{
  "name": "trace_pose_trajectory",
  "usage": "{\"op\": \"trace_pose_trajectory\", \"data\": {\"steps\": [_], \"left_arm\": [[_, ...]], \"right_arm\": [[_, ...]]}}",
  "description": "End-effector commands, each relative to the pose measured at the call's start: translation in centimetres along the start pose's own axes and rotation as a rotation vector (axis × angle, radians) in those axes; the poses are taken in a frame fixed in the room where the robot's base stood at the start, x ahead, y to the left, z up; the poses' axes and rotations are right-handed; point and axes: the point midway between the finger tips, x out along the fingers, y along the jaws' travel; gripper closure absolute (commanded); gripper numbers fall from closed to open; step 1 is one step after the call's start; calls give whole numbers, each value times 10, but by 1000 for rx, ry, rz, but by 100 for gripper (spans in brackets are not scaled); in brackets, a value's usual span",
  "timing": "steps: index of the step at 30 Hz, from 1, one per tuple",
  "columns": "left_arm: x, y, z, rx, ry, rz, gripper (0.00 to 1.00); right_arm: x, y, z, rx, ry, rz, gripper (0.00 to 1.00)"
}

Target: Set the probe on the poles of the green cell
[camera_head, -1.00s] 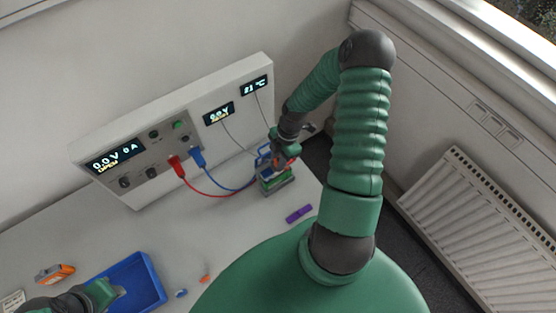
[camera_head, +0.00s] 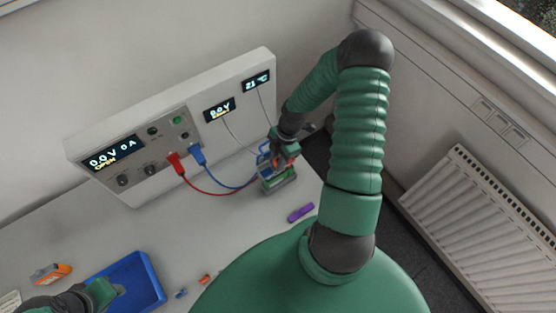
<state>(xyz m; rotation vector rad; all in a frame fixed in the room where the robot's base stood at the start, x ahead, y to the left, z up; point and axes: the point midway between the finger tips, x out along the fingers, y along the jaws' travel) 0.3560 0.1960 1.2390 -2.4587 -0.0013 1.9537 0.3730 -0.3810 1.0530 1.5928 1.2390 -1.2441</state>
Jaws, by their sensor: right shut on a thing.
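My right gripper (camera_head: 272,167) is shut on the probe (camera_head: 264,161), a small blue-framed piece with leads running to it. It is right above the green cell (camera_head: 280,185), which sits in a dark holder at the right end of the table. The gripper hides the cell's top, so I cannot tell whether the probe touches the poles.
The cycler panel (camera_head: 165,130) stands behind, with red (camera_head: 175,163) and blue (camera_head: 198,156) plugs and cables drooping to the cell. The blue tray (camera_head: 150,280), an orange-grey tool (camera_head: 50,273) and a purple piece (camera_head: 300,212) lie on the table.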

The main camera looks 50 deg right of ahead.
Motion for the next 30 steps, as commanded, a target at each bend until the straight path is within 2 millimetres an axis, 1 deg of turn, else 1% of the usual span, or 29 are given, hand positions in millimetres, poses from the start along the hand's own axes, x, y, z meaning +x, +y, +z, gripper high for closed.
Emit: {"op": "trace_pose_trajectory", "data": {"steps": [10,16,30], "left_arm": [[0,0,0,0,0,0,64],[-4,0,-1,0,0,0,64],[1,0,0,0,0,0,64]], "right_arm": [[0,0,0,1,0,0,100],[0,-2,0,1,0,-1,100],[5,-2,1,1,0,0,100]]}}
